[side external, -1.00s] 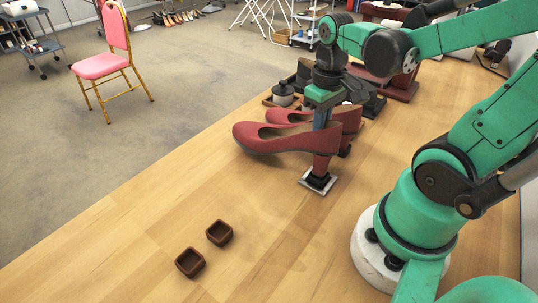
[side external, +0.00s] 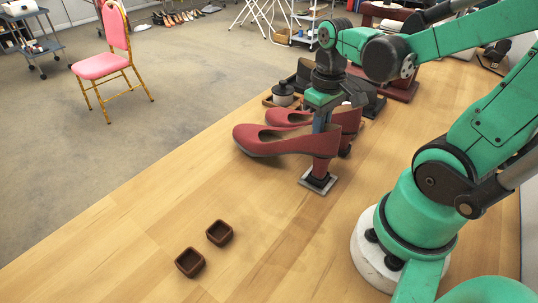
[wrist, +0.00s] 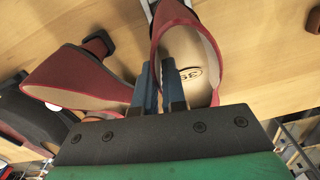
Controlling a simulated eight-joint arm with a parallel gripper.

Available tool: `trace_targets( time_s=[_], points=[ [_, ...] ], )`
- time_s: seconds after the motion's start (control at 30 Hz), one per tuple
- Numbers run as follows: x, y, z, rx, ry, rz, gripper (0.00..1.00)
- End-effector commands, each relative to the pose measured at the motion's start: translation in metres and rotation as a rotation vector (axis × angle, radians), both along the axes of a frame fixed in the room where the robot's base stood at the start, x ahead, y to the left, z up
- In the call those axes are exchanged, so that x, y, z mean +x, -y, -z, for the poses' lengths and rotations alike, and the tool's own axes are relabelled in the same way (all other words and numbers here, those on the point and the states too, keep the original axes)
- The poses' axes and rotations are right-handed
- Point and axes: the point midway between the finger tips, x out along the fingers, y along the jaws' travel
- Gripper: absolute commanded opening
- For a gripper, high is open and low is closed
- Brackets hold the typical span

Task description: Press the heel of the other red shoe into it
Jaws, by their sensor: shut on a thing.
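The near red shoe (side external: 270,142) is upright, its toe pointing left. Its tall heel (side external: 323,166) stands at a small black piece on a square metal plate (side external: 313,184); how deep it sits there I cannot tell. My gripper (side external: 319,124) is above the heel, shut on this shoe's side. In the wrist view my blue fingers (wrist: 161,88) straddle the shoe's wall, beside the pale insole (wrist: 190,65). The second red shoe (side external: 285,116) stands just behind, with a dark tip at its heel, partly hidden by the near shoe and my gripper.
Two small brown square cups (side external: 190,262) (side external: 219,233) stand at the front of the wooden table (side external: 120,245). Behind the shoes are a tray with a lidded jar (side external: 283,94) and dark stands (side external: 365,100). The table is clear left of the shoes.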

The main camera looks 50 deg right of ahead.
Motion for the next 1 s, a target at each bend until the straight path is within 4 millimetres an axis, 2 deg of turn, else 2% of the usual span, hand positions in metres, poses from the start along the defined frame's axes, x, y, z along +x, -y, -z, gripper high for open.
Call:
trace_targets(
  time_s=[1.0],
  points=[
    [0.0,0.0,0.0102,0.0,0.0,0.0,0.0]
  ],
)
